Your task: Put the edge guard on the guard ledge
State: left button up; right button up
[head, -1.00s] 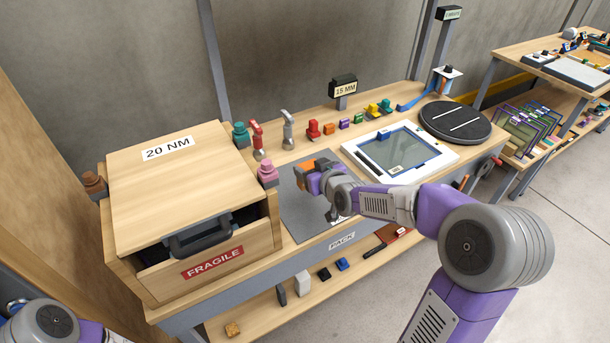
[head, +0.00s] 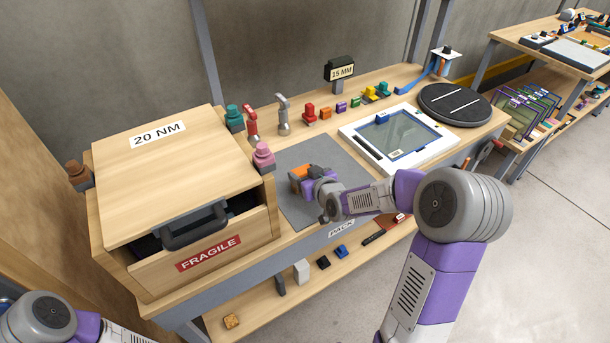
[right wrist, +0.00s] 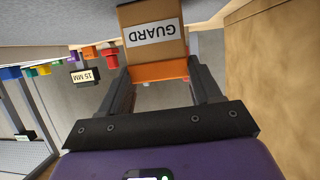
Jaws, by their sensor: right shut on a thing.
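My right gripper (head: 306,175) is over the grey mat at the middle of the bench, shut on an orange piece (head: 298,172), which I take for the edge guard. In the right wrist view the orange piece (right wrist: 160,71) spans between the two dark fingers (right wrist: 162,85). A tan block with an upside-down GUARD label (right wrist: 152,35) adjoins it. I cannot tell whether this block is part of the held piece or the guard ledge behind it. My left arm shows at the bottom left of the head view, but its gripper is out of frame.
A wooden box (head: 175,180) with a partly open FRAGILE drawer (head: 205,250) stands left of the grey mat (head: 297,207). Clamps and small coloured blocks line the bench's back. A white framed panel (head: 352,136) and black turntable (head: 455,104) are to the right.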

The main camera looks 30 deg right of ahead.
jog(key=shift+r, duration=0.15)
jog(key=o, duration=0.8)
jog(key=shift+f, duration=0.2)
jog(key=o, duration=0.4)
jog(key=shift+o, duration=0.2)
jog(key=shift+r, duration=0.15)
